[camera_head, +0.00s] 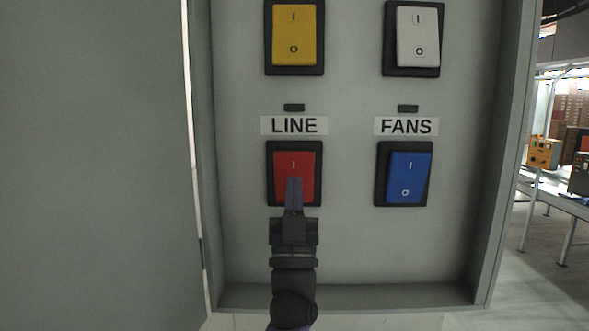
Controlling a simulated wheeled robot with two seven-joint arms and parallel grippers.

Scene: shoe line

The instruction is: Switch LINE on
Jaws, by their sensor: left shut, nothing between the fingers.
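The red LINE rocker switch (308,164) sits in a black frame on the grey panel, below the LINE label (294,126). Its upper I mark shows; its lower part is hidden behind my left gripper. A small dark green lamp (294,107) above the label looks unlit. My left gripper (294,180) comes up from below, its fingers shut and empty, with the tips over the middle of the red switch just under the I mark. I cannot tell whether the tips touch it. My right gripper is not in view.
A blue FANS switch (406,176) is to the right, with its label (406,126) and dark lamp (408,109). A yellow switch (294,34) and a white switch (417,36) are above. The cabinet's side wall (495,170) and bottom ledge (390,296) enclose the panel.

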